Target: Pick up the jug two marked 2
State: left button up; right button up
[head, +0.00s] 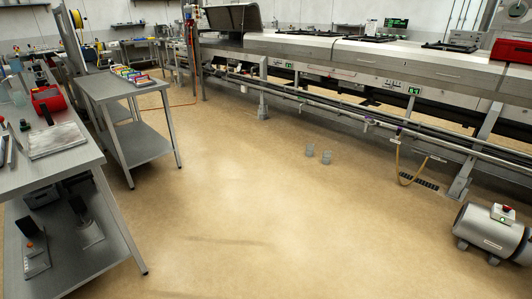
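Another clear container (18,97) stands on the left workbench, partly cut by other items. Neither of my grippers is in view.
A long machine (350,60) with low rails runs across the back right. A motor-like cylinder (492,232) lies at the right. A metal workbench (75,167) and a smaller steel table (112,85) stand at the left. The tan floor (250,210) between them is clear.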

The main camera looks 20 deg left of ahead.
aim_at(327, 155)
jog(key=u, duration=1.1)
jog(key=i, duration=10.25)
jog(key=z, duration=4.35)
